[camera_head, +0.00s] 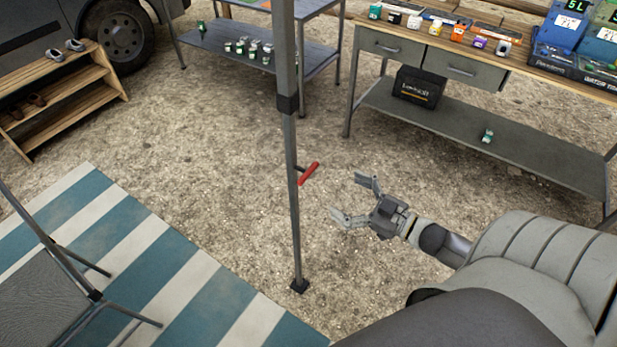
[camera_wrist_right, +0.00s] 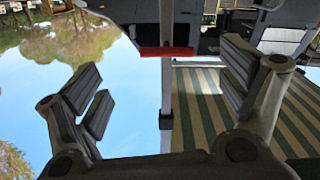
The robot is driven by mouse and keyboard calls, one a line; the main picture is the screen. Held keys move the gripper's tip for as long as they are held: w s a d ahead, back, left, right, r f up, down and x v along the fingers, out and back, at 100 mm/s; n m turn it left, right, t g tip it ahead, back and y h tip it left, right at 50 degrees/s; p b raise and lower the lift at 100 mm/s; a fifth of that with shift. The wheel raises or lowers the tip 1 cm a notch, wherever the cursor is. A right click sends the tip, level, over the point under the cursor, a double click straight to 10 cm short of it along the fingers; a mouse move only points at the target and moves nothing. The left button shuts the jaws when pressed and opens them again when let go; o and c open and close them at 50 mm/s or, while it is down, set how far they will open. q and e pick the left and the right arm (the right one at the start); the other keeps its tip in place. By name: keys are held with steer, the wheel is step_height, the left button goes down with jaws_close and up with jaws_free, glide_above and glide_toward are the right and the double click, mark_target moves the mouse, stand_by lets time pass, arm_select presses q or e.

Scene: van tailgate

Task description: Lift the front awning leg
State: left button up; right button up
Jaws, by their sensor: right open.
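The front awning leg (camera_head: 289,130) is a grey upright pole in the head view, with a dark collar partway up and a small dark foot (camera_head: 299,285) on the gravel. A red handle (camera_head: 309,174) sticks out from its right side. My right gripper (camera_head: 348,198) is open and empty, to the right of the red handle and apart from it. In the right wrist view the leg (camera_wrist_right: 167,80) and the red handle (camera_wrist_right: 168,51) appear between the two spread fingers (camera_wrist_right: 160,85), beyond them. My left gripper is not in view.
A striped mat (camera_head: 150,265) and a folding chair (camera_head: 40,290) lie left of the leg. A wooden shoe rack (camera_head: 75,88) stands at the upper left. A workbench (camera_head: 480,135) with drawers and a grey table (camera_head: 235,45) stand behind. Gravel around the leg is clear.

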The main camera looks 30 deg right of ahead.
mark_target(308, 172)
steer(key=shift+n, duration=0.3)
steer(key=shift+a+r+p+x, duration=0.15)
steer(key=shift+r+x, duration=0.2)
steer(key=shift+x, duration=1.5)
steer(key=shift+a+r+p+x, duration=0.2)
steer(key=shift+r+x, duration=0.15)
steer(key=shift+x, duration=1.5)
steer(key=shift+a+r+p+x, duration=0.15)
steer(key=shift+r+x, duration=0.2)
steer(key=shift+x, duration=1.5)
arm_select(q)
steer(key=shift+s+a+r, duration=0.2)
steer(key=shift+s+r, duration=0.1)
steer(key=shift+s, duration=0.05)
arm_select(e)
steer(key=shift+s, duration=0.15)
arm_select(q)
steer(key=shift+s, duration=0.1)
arm_select(e)
steer(key=shift+c, duration=0.2)
